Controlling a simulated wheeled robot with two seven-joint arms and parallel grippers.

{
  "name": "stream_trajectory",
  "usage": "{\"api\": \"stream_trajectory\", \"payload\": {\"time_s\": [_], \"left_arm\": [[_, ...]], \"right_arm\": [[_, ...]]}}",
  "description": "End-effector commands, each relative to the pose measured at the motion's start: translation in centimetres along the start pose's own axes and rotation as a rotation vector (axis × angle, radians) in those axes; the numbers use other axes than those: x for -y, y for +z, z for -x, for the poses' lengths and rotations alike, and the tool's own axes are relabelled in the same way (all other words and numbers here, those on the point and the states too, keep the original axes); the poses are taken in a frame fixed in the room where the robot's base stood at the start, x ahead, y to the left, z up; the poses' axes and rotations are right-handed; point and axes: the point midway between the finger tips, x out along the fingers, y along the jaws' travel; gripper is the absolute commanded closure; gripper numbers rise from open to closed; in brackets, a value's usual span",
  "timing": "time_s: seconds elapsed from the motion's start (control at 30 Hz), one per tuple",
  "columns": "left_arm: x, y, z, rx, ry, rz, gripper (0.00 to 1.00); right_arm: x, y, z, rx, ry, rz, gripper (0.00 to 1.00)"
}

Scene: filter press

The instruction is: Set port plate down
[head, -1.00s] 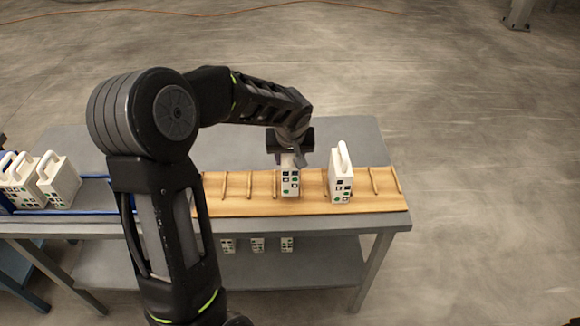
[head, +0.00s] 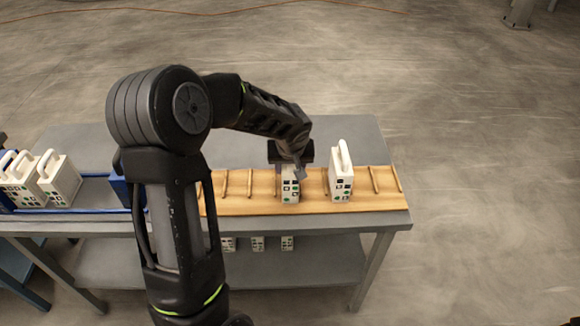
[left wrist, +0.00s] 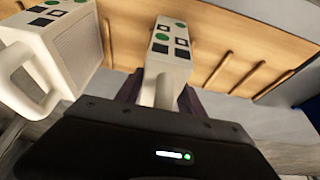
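In the left wrist view the handle (left wrist: 160,92) of the plate is between the two dark fingers, close on both sides. Contact under the plate is hidden. My right gripper is not in view.
Another white plate (head: 341,175) stands close to the right on the wooden rack (head: 240,205). Several similar plates (head: 60,180) stand in a blue-railed rack at the left. The rack's right end is free. Small white plates (head: 258,243) show on the lower shelf.

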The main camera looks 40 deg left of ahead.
Motion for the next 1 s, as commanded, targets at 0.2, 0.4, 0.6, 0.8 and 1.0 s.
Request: {"api": "stream_trajectory", "payload": {"time_s": [0.2, 0.4, 0.6, 0.8, 1.0], "left_arm": [[0.0, 0.0, 0.0, 0.000, 0.000, 0.000, 0.37], [0.0, 0.0, 0.1, 0.000, 0.000, 0.000, 0.37], [0.0, -0.2, 0.6, -0.001, 0.000, 0.000, 0.37], [0.0, -0.2, 3.5, -0.004, 0.002, 0.001, 0.37], [-0.1, -0.2, 7.9, -0.005, 0.002, 0.001, 0.37]], "right_arm": [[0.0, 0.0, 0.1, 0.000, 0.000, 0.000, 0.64], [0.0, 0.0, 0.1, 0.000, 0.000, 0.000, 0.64], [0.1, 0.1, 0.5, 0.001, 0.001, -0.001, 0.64], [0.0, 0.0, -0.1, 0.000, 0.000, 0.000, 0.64], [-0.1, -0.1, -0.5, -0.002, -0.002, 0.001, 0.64]]}}
